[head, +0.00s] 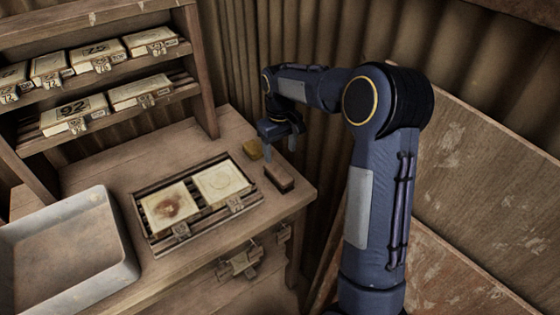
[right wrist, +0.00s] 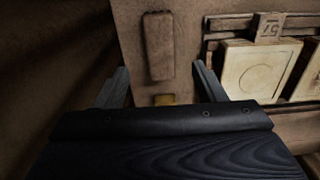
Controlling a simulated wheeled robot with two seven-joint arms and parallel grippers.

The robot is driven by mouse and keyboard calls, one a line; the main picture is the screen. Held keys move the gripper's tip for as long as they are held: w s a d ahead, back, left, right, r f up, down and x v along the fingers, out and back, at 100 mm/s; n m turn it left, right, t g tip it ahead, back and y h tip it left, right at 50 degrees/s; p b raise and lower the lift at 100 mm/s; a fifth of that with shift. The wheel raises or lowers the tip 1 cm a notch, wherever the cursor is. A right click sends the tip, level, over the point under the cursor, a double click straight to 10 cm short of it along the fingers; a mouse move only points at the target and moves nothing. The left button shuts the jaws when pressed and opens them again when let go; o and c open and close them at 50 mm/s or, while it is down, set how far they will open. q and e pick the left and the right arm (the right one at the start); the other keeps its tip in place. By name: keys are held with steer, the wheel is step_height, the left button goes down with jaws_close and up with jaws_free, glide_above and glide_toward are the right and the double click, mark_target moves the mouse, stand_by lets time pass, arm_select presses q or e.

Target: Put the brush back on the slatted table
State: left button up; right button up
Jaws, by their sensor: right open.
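A brown block, which looks like the brush (head: 279,177), lies on the wooden tabletop (head: 222,134) near its right edge, beside the tile rack. The same brown block shows in the right wrist view (right wrist: 159,46), ahead of my fingertips. My right gripper (head: 279,146) is open and empty above the table, behind the brush. I cannot make out bristles. I see no clearly slatted tabletop. My left gripper is not in view.
A slatted rack (head: 196,208) with two pale tiles, one stained, sits left of the brush. A grey tray (head: 118,240) stands at the left. Shelves (head: 120,68) with numbered tiles rise behind. A corrugated wall (head: 235,60) stands close behind my right arm.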

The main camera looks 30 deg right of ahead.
steer(key=s+a+r+m+t+y, duration=0.1)
steer(key=s+a+r+t, duration=0.2)
steer(key=s, duration=0.5)
steer(key=s+a+r+y, duration=0.1)
steer(key=s+a+r, duration=0.1)
steer(key=s+r, duration=0.5)
steer(key=s+a+f+m+t+y, duration=0.1)
steer(key=s+a+f, duration=0.1)
steer(key=s, duration=0.4)
steer(key=s+a+f+t, duration=0.1)
steer(key=s+a+f, duration=0.1)
steer(key=s+a, duration=0.2)
steer(key=s, duration=0.3)
steer(key=shift+s+a+f+m+t+y, duration=0.2)
steer(key=shift+a+f+m+t+y, duration=0.1)
steer(key=shift+f+m+y, duration=0.1)
